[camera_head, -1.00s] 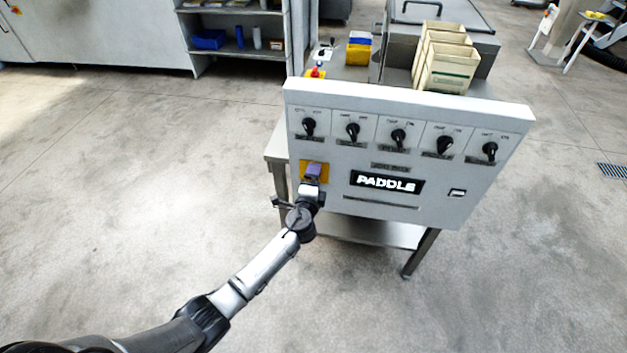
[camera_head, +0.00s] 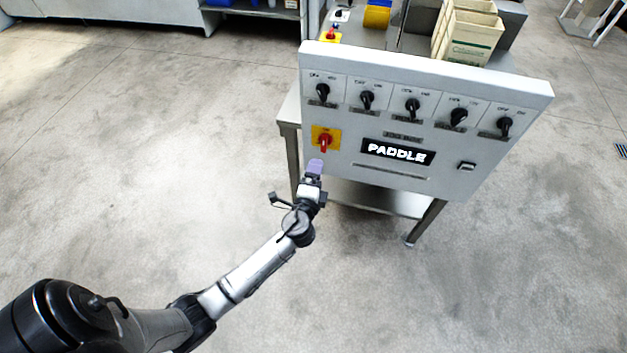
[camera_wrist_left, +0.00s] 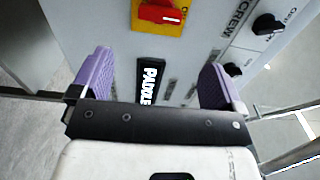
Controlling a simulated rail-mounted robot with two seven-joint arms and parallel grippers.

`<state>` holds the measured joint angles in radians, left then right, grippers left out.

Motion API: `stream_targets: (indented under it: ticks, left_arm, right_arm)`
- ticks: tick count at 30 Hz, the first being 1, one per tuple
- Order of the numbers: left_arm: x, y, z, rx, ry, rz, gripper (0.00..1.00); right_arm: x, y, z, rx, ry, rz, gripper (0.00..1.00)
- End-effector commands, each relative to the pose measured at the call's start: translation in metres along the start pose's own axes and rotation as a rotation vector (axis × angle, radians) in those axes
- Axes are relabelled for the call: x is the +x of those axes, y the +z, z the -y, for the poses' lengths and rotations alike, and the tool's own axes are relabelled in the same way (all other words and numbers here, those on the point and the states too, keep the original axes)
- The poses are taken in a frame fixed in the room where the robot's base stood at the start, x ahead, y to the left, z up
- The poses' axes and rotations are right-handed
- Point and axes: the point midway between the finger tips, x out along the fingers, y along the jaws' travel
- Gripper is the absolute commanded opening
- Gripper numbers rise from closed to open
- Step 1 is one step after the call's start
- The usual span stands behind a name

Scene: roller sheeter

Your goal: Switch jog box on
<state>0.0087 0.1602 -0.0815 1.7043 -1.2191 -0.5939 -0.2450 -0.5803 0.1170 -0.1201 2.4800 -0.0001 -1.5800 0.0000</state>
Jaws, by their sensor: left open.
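The jog box is a light grey panel (camera_head: 345,165) with a row of several black rotary knobs, a black PADDLE label (camera_head: 397,152) and a red rotary switch (camera_head: 324,142) on a yellow plate at its lower left. The red switch also shows at the top of the left wrist view (camera_wrist_left: 160,12), its handle lying roughly crosswise there. My left gripper (camera_head: 316,165) is just below the red switch in the head view, apart from it. In the left wrist view its purple fingers (camera_wrist_left: 158,80) are spread with nothing between them. My right gripper is not in view.
The panel stands on a metal table with a lower shelf (camera_head: 375,200). Beige bins (camera_head: 470,38), a yellow bin (camera_head: 377,16) and a small red-and-yellow button (camera_head: 331,36) are behind it. The floor to the left is clear.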

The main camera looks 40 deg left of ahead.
Motion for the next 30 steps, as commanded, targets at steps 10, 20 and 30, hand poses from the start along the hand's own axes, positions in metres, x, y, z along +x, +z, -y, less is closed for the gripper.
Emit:
stream_targets:
  ticks: [10,20,30]
  left_arm:
    - [-0.022,0.0,0.0,-0.001,0.0,0.0,0.94]
    - [-0.022,0.0,0.0,0.0,0.0,0.0,0.94]
    - [-0.021,0.0,0.0,0.0,0.0,0.0,0.94]
  right_arm:
    - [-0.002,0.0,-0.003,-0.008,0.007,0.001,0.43]
    - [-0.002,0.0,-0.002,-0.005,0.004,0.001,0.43]
    - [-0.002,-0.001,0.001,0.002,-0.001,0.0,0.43]
